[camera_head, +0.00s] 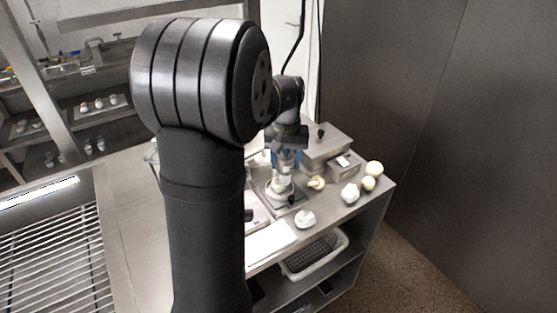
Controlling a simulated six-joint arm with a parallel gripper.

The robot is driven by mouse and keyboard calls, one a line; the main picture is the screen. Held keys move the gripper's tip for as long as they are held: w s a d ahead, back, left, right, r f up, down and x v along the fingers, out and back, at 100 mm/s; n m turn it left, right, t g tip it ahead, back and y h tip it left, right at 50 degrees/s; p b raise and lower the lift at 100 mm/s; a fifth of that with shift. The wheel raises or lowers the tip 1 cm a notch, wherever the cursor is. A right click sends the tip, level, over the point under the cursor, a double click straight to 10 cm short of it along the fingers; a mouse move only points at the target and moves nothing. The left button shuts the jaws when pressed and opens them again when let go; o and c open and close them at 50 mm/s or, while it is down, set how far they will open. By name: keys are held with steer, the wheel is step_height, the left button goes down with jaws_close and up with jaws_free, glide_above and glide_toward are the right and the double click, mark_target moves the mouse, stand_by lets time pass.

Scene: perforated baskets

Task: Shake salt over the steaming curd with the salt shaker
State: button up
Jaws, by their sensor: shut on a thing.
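My gripper (286,160) is small in the view, at the back of the steel counter, pointing down. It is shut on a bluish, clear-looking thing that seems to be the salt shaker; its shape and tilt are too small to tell. Directly below it a white rounded lump (280,186), which looks like the curd, sits on a dark square tray or plate (293,204). I cannot make out steam or falling salt. My arm hides the left part of the counter.
White and cream lumps (350,193) (305,219) (374,168) lie on the counter's right side. A grey box (325,142) and a smaller one (343,166) stand behind. A perforated basket (318,262) is on the shelf below. A metal rack (50,250) is at left.

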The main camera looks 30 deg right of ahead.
steer(key=shift+w+a, duration=0.45)
steer(key=shift+a, duration=0.25)
steer(key=shift+w+a, duration=0.45)
steer(key=shift+a, duration=0.2)
stand_by(0.6)
steer(key=shift+r, duration=2.55)
